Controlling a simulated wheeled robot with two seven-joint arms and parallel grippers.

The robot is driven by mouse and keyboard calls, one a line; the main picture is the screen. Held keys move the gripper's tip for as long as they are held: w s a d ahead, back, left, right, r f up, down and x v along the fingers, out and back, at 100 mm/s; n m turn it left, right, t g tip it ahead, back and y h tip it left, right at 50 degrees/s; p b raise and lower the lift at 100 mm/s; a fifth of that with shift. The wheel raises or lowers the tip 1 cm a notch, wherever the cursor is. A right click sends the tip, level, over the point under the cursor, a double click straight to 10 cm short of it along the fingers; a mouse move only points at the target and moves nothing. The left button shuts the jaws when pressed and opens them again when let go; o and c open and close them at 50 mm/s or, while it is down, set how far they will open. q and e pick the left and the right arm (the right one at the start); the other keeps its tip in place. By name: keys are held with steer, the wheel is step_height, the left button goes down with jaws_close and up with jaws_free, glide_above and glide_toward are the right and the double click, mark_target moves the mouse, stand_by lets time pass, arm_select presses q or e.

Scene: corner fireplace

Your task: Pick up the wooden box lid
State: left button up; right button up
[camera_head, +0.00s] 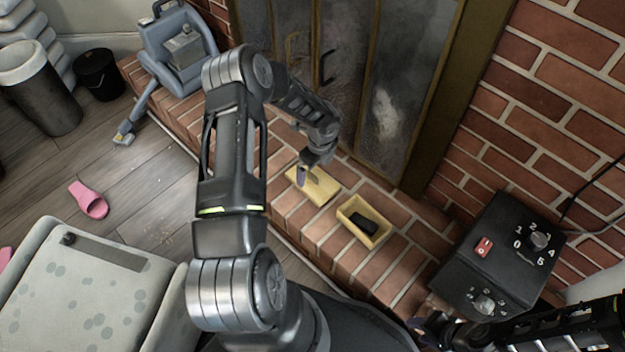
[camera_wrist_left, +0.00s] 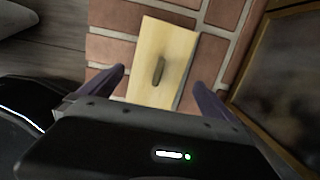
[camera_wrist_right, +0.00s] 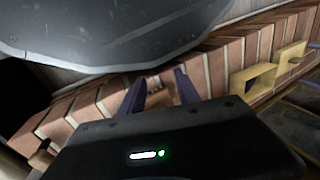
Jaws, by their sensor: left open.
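The wooden box lid (camera_head: 322,190), a flat pale-yellow board, lies on the brick ledge. In the left wrist view the lid (camera_wrist_left: 152,40) has a small dark handle (camera_wrist_left: 158,70) in its middle. My left gripper (camera_head: 306,175) is over the lid, open, with a finger to either side of the handle in the left wrist view; I cannot tell its exact height. The open wooden box (camera_head: 345,211) stands beside the lid, with a black object (camera_head: 364,224) inside. My right gripper (camera_wrist_right: 161,75) is open and empty, away from the lid.
A black control box with dials (camera_head: 490,255) stands on the ledge at right. Glass fireplace doors (camera_head: 400,90) rise behind the lid. A blue-grey vacuum-like appliance (camera_head: 180,50) stands at the ledge's far left. A pink slipper (camera_head: 88,200) lies on the floor.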

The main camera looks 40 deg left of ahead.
mark_target(313, 174)
arm_select(q)
steer(key=f, duration=0.1)
steer(key=f+b, duration=0.1)
steer(key=f, duration=0.1)
steer(key=f+b, duration=0.1)
steer(key=f, duration=0.1)
steer(key=shift+a+f, duration=0.1)
steer(key=shift+a, duration=0.3)
steer(key=c, duration=1.1)
step_height(313, 174, up, 10)
steer(key=p, duration=0.3)
steer(key=shift+s, duration=0.1)
stand_by(0.6)
